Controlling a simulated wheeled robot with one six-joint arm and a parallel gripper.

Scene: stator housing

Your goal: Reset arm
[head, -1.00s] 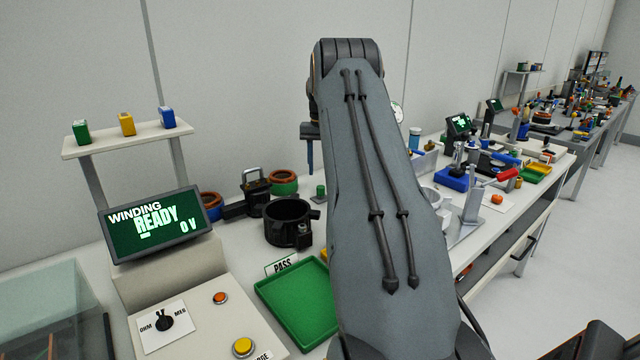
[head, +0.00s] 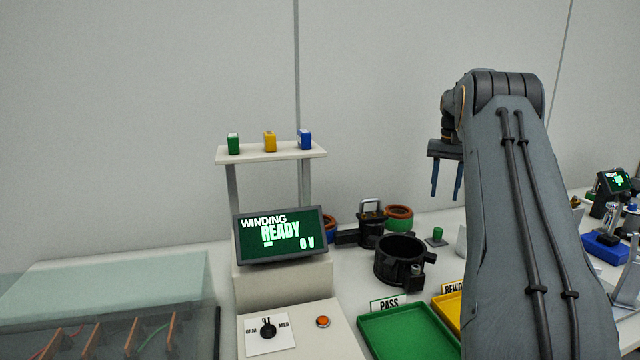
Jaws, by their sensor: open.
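My gripper (head: 447,190) hangs from my folded arm at the right of the head view. Its two thin dark fingers point down and stand apart, with nothing seen between them. It is above the bench, apart from everything on it. A black ring-shaped housing (head: 399,262) stands on the bench below and to the left of the gripper. My forearm covers part of the bench at the right.
A tester screen (head: 281,235) reads "WINDING READY 0 V". A green tray (head: 408,333) marked PASS lies in front of the housing, beside a yellow tray (head: 449,309). A shelf (head: 271,153) holds three small coloured blocks. A glass-covered case (head: 110,300) fills the lower left.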

